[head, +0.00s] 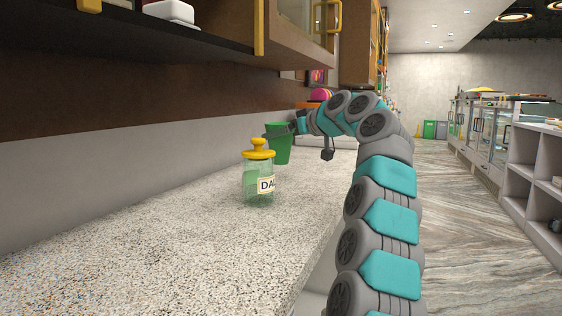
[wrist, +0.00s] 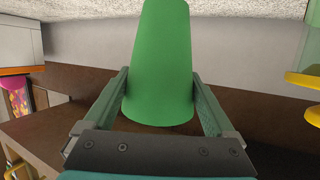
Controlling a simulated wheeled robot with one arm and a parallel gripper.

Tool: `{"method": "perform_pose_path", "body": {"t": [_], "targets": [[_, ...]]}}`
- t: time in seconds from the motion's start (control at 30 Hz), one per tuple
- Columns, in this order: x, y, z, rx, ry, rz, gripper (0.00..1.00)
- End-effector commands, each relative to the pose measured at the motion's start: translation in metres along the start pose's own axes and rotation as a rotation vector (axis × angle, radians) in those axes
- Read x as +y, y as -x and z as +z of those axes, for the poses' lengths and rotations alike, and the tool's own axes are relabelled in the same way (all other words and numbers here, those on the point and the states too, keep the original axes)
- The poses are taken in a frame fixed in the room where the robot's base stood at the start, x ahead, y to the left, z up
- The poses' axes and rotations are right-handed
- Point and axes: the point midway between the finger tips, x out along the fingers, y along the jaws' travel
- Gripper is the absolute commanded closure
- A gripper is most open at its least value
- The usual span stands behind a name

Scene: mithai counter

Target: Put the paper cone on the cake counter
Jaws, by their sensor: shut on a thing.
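The green tapered cup-like thing, taken as the paper cone (head: 279,152), is over the far part of a speckled granite counter (head: 150,240). My gripper (head: 276,132) is shut on it near its wide upper end. In the wrist view the cone (wrist: 160,60) stands between the two fingers of my gripper (wrist: 159,78), its narrow end towards the granite. I cannot tell whether its bottom touches the granite. Glass-fronted display counters (head: 485,130) line the right side across the aisle. I cannot tell which surface is the cake counter.
A glass jar (head: 257,184) with a yellow lid and a label stands on the granite, nearer than the cone. Wooden cabinets (head: 290,35) hang above. White shelves (head: 535,175) stand at right. The wood-look floor (head: 455,210) between is clear. Green and grey bins (head: 435,129) stand far back.

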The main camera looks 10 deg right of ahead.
Motion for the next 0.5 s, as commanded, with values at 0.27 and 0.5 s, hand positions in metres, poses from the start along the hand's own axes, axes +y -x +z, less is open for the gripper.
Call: {"method": "perform_pose_path", "body": {"t": [0.27,0.5], "targets": [[0.001,-0.005,0.018,0.001,-0.003,0.000,0.70],[-0.001,-0.009,0.029,-0.001,-0.003,-0.004,0.70]]}}
